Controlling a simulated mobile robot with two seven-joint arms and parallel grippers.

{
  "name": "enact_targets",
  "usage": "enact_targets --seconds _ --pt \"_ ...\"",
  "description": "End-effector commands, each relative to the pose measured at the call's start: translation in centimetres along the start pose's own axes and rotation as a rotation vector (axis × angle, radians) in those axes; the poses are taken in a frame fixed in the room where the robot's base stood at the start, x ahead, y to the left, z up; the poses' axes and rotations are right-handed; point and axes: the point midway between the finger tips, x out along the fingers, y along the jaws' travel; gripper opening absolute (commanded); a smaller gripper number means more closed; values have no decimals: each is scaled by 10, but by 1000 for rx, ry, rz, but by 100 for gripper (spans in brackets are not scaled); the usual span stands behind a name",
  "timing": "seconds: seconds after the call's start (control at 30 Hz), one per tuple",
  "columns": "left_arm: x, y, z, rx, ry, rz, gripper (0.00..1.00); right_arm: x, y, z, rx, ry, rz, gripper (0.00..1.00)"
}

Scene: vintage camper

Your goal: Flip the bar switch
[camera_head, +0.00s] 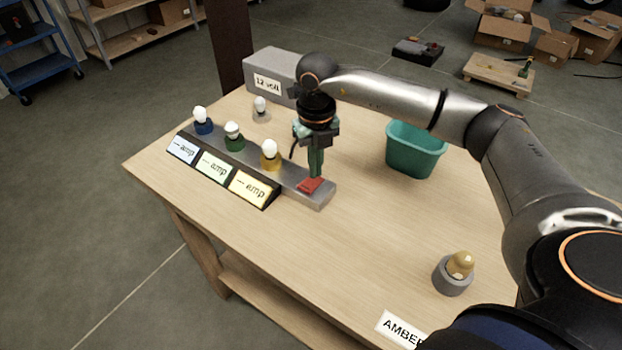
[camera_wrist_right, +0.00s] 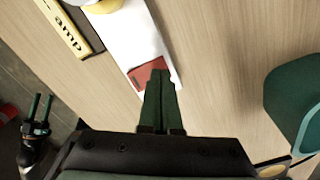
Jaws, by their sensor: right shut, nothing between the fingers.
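The red bar switch (camera_head: 310,186) sits at the right end of a grey metal bar (camera_head: 320,197) on the table. It shows in the right wrist view (camera_wrist_right: 144,74), partly hidden by my fingertips. My right gripper (camera_head: 316,175) points down with its fingers shut and empty. The tips (camera_wrist_right: 161,72) are at the switch, over or against its edge; I cannot tell whether they touch. My left gripper (camera_wrist_right: 40,105) shows only in the right wrist view, at the far left, with its fingers apart and empty, away from the switch.
Blue, green and yellow sockets with white bulbs line the bar, with amp labels (camera_head: 213,168) in front. A grey 12-volt box (camera_head: 272,68) and a loose bulb (camera_head: 261,108) stand behind. A teal bin (camera_head: 415,150) and an amber bulb in a grey holder (camera_head: 455,275) are right.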

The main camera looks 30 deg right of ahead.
Motion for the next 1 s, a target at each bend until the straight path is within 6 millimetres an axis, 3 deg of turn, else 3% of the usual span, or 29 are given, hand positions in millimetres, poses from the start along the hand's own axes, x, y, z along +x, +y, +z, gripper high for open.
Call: enact_targets --seconds 0.7,1.0 --pt "-31 2 -34 0 0 0 50 -62 0 0 0 -2 1 0" --pt "-32 3 -34 0 0 0 50 -64 0 0 0 -1 1 0"
